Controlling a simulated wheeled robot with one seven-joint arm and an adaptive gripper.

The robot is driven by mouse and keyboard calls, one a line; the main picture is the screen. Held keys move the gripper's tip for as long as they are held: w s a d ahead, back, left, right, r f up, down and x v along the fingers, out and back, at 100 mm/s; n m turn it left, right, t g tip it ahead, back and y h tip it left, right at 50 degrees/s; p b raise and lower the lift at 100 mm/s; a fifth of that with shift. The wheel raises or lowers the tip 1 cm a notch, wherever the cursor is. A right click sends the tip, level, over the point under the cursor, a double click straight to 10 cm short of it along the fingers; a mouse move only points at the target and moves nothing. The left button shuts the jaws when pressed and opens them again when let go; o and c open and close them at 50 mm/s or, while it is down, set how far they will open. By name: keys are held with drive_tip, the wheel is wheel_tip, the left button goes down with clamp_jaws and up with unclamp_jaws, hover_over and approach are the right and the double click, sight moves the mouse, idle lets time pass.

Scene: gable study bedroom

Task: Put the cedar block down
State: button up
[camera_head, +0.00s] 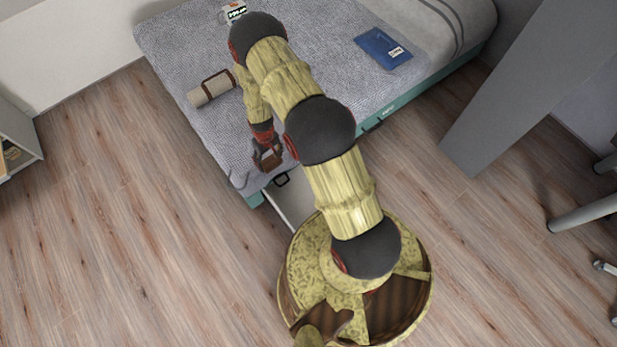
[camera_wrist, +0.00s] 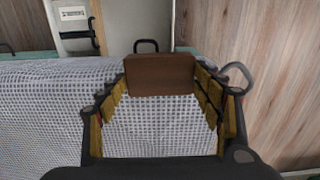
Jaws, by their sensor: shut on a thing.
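The cedar block (camera_wrist: 160,74) is a plain brown block between the fingertips of my gripper in the wrist view. My gripper (camera_head: 267,158) is shut on it. In the head view the gripper is over the near left corner of the bed, and the block is hard to tell from the fingers there. In the wrist view the bed's grey woven cover (camera_wrist: 160,125) lies below and behind the block. I cannot tell whether the block touches the cover or hangs just above it.
A rolled beige bundle with dark straps (camera_head: 210,89) lies on the bed (camera_head: 180,45), left of my arm. A blue book or folder (camera_head: 383,48) lies at the right. A white item (camera_head: 233,12) stands at the far edge. Bare cover surrounds the gripper; the bed's edge is close.

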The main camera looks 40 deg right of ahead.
drive_tip(key=s+d+f+b, duration=0.2)
drive_tip(key=s+d+f, duration=0.1)
drive_tip(key=f, duration=0.9)
drive_tip(key=s+d+f+b, duration=0.2)
drive_tip(key=d+f, duration=0.4)
drive_tip(key=f, duration=0.6)
drive_tip(key=s+d+f+b, duration=0.2)
drive_tip(key=s+d+f, duration=0.2)
drive_tip(key=f, duration=0.9)
drive_tip(key=shift+s+d+b, duration=0.2)
drive_tip(key=shift+d+b, duration=0.15)
drive_tip(key=shift+f+b, duration=1.4)
drive_tip(key=shift+f, duration=0.8)
drive_tip(key=shift+r, duration=0.1)
drive_tip(key=o, duration=1.1)
drive_tip(key=shift+o, duration=0.3)
